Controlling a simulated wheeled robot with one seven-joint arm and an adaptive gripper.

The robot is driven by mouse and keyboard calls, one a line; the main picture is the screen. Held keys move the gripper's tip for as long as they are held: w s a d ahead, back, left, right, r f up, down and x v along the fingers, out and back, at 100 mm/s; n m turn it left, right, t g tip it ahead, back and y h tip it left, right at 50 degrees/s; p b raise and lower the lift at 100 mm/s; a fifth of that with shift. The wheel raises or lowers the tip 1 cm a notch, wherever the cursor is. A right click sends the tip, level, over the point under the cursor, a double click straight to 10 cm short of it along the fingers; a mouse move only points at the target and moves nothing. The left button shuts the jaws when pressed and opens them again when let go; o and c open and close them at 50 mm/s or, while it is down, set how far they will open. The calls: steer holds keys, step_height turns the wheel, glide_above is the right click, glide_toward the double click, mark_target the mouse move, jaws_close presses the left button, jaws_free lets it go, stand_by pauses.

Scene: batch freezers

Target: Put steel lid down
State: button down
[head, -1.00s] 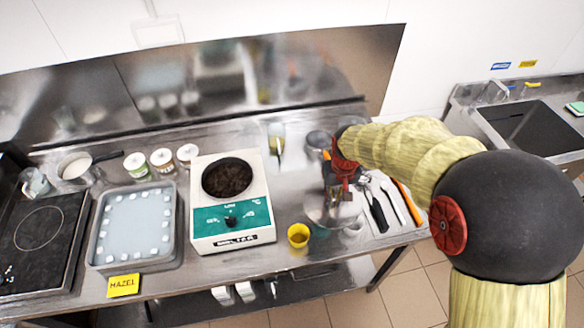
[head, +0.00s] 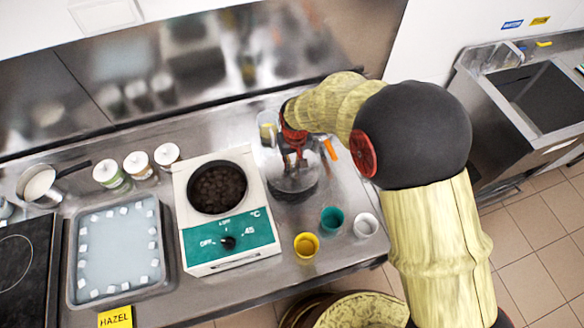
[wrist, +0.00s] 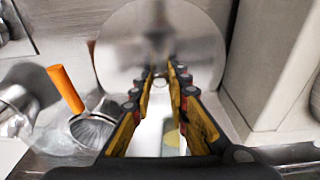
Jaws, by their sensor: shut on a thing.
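The steel lid (head: 293,186) is a round shiny disc just right of the white-and-teal batch freezer (head: 228,252) in the head view. My gripper (head: 293,160) is above it, shut on its handle. In the wrist view the lid (wrist: 125,42) stands as a large disc beyond my gripper (wrist: 160,74), whose fingers close at its centre. The freezer's round well (head: 217,187) is uncovered and holds dark brown contents. I cannot tell whether the lid touches the counter.
A yellow cup (head: 306,246), a teal cup (head: 332,219) and a white cup (head: 366,225) stand near the front edge. An orange-handled tool (wrist: 66,89) lies close by. A tray (head: 166,255) and several jars are left. Some bare counter (head: 345,185) shows right of the lid.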

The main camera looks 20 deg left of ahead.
mark_target(293, 167)
steer(key=shift+f, duration=2.35)
steer(key=c, duration=2.2)
jaws_free()
steer(key=shift+f+b, duration=0.15)
steer(key=shift+b, duration=0.15)
steer(key=o, duration=0.5)
steer(key=r, duration=0.4)
steer(key=r+p, duration=0.1)
steer(key=r, duration=0.3)
steer(key=s+d+r, duration=0.1)
steer(key=r, duration=0.3)
steer(key=shift+r, duration=0.15)
steer(key=shift+r, duration=0.1)
